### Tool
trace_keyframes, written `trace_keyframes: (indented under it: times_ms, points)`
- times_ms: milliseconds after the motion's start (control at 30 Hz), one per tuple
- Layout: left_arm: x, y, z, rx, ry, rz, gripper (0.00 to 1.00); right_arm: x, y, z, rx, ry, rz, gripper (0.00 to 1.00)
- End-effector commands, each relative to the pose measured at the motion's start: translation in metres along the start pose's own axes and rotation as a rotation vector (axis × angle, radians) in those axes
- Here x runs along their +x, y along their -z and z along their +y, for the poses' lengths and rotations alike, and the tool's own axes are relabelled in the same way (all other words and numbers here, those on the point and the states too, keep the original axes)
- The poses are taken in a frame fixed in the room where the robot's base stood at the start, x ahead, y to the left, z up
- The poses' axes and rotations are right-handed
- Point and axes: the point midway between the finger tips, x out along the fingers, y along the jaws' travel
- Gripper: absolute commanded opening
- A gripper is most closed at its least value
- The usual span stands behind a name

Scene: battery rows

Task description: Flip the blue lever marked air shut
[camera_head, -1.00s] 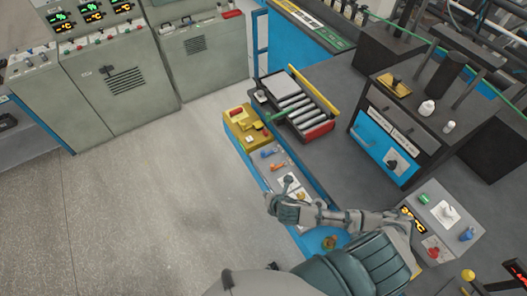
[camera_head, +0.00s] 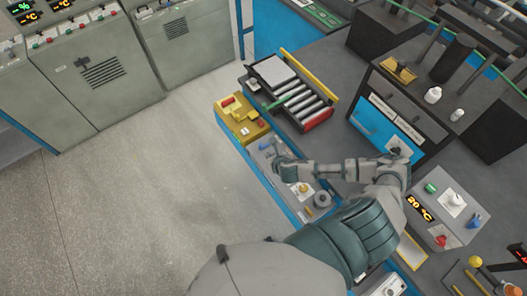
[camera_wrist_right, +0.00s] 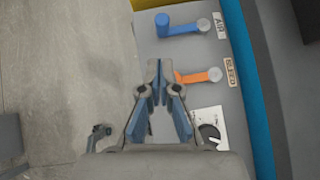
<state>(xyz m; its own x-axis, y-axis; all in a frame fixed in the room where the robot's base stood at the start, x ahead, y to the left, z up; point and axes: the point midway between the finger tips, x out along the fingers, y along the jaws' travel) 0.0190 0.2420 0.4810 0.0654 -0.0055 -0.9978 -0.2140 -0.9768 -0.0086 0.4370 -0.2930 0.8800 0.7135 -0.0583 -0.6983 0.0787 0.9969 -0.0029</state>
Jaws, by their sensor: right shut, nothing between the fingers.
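The blue lever (camera_wrist_right: 182,28) lies at the top of the right wrist view, its handle pointing left from a pivot beside the "AIR" label (camera_wrist_right: 220,25). In the head view the blue lever (camera_head: 264,146) is small, just beyond my right gripper (camera_head: 277,157). In the right wrist view my right gripper (camera_wrist_right: 159,78) is shut and empty. Its fingertips are below the blue lever and apart from it in the picture, left of the orange lever (camera_wrist_right: 198,76) marked "BLEED". The gripper hides the orange lever in the head view. My left gripper is out of view.
A white plate with a dark knob (camera_wrist_right: 208,132) sits beside the gripper. A yellow box (camera_head: 240,131) and a roller tray (camera_head: 292,94) stand beyond the lever panel. Open floor (camera_head: 170,170) lies left.

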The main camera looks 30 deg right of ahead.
Motion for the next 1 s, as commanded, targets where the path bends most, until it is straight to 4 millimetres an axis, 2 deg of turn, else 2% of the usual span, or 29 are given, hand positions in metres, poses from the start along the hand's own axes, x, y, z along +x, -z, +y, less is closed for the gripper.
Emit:
trace_keyframes:
  times_ms: [100, 167, 267, 400, 600, 1000]
  points:
    - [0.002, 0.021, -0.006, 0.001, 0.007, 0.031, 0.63, 0.024, 0.000, -0.002, 0.002, 0.000, 0.000, 0.00]
    - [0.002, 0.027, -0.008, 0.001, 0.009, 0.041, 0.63, 0.035, 0.001, -0.002, 0.003, 0.000, 0.000, 0.00]
    - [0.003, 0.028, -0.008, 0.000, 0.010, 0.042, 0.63, 0.052, 0.000, -0.002, 0.002, 0.000, -0.001, 0.00]
    - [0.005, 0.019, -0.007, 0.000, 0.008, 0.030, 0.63, 0.070, 0.001, -0.002, 0.002, 0.000, 0.000, 0.00]
    - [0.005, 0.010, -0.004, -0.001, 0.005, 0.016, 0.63, 0.078, 0.000, -0.001, 0.001, -0.001, -0.001, 0.00]
    - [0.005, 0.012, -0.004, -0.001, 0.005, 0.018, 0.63, 0.080, -0.001, 0.001, 0.005, 0.002, 0.000, 0.00]
